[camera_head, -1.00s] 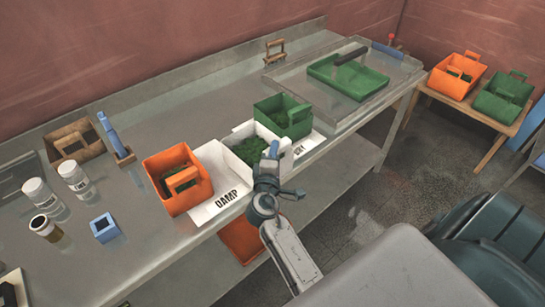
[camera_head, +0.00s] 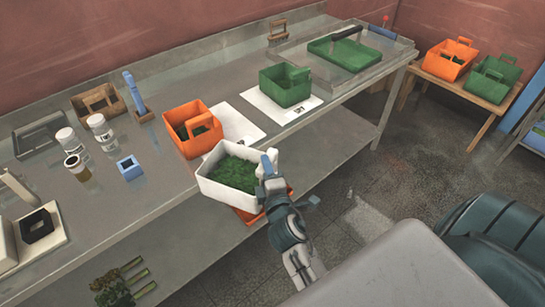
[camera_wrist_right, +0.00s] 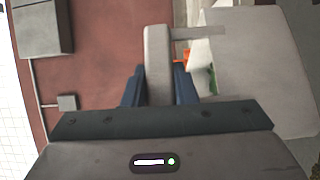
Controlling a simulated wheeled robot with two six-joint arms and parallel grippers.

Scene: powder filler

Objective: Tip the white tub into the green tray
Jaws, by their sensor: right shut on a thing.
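The white tub (camera_head: 207,181) holds green leafy-looking stuff and is in the air at the bench's front edge, roughly level. My right gripper (camera_head: 268,165) is shut on its right side. In the right wrist view, the blue fingers of my right gripper (camera_wrist_right: 159,85) close on a pale grip (camera_wrist_right: 157,60); the white tub (camera_wrist_right: 260,70) shows at the right. The flat green tray (camera_head: 318,47) lies at the bench's far right end, inside a clear-walled enclosure, with a dark-handled tool over it. My left gripper is not in view.
A green tub (camera_head: 285,92) stands on a white card, between the white tub and the tray. An orange tub (camera_head: 190,130) stands behind the white tub beside another white card (camera_head: 238,125). Small jars (camera_head: 68,142) are at left. Orange and green tubs stand on a side table (camera_head: 470,95).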

